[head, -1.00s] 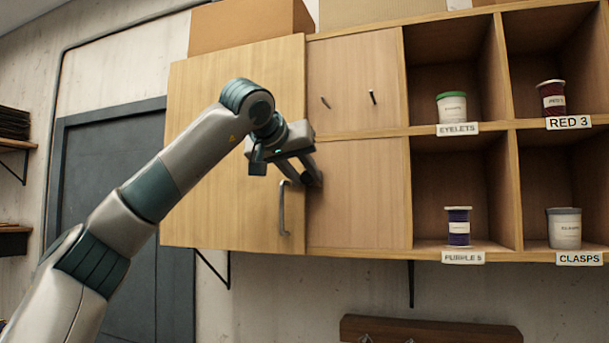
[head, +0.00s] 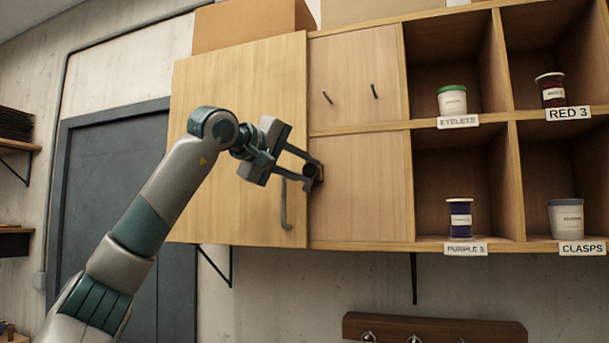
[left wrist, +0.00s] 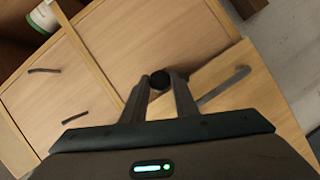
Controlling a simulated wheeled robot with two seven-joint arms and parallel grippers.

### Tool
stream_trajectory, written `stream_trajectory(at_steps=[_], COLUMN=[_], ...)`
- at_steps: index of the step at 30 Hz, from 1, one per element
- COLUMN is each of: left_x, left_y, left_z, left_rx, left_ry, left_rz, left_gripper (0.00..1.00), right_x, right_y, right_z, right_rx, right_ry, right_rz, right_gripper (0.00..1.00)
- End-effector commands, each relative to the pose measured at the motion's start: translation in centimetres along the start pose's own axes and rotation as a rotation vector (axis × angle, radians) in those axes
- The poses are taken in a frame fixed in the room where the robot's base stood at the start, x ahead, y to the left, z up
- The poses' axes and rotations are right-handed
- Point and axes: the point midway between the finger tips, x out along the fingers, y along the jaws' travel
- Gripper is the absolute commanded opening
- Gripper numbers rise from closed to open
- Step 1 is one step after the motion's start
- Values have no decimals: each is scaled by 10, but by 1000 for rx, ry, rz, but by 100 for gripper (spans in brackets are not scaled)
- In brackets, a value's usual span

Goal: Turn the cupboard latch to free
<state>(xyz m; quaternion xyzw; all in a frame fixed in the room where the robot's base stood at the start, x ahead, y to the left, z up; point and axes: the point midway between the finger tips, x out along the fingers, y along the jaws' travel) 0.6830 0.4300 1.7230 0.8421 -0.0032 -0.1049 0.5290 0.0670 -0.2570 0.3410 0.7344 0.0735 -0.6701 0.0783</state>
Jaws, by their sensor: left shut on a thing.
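The cupboard door (head: 235,130) is a plain wooden panel that looks closed, with a grey bar handle (head: 284,205) near its lower right edge. The latch (head: 319,172) is a small dark piece at the door's right edge, mostly covered by my fingers in the head view. In the left wrist view its round black knob (left wrist: 160,80) sits between the fingertips. My left gripper (head: 309,170) is shut on the latch knob, its fingers reaching in from the left. The latch's exact angle is hard to tell. My right gripper is not in view.
Right of the door are two pegs (head: 374,91) on a panel and open cubbies with an eyelets tub (head: 452,101), a red spool (head: 551,90), a purple spool (head: 459,217) and a clasps tub (head: 566,219). A hook rail (head: 435,330) hangs below. Cardboard boxes (head: 245,25) stand on top.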

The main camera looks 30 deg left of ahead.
Motion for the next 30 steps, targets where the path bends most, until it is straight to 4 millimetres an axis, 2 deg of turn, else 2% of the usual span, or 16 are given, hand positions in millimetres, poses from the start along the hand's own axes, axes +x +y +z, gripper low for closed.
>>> stream_trajectory(at_steps=[3, 15, 30], left_x=[1, 1, 1], left_y=[-6, -6, -4], left_z=[2, 2, 1], left_rx=[-102, -374, -450], left_ry=[-1, 0, 0], left_rz=[42, 154, 185], left_gripper=[4, 4, 4], right_x=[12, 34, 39], right_y=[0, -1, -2], right_z=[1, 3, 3], right_rx=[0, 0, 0], right_ry=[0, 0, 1], right_rz=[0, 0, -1], right_gripper=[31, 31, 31])
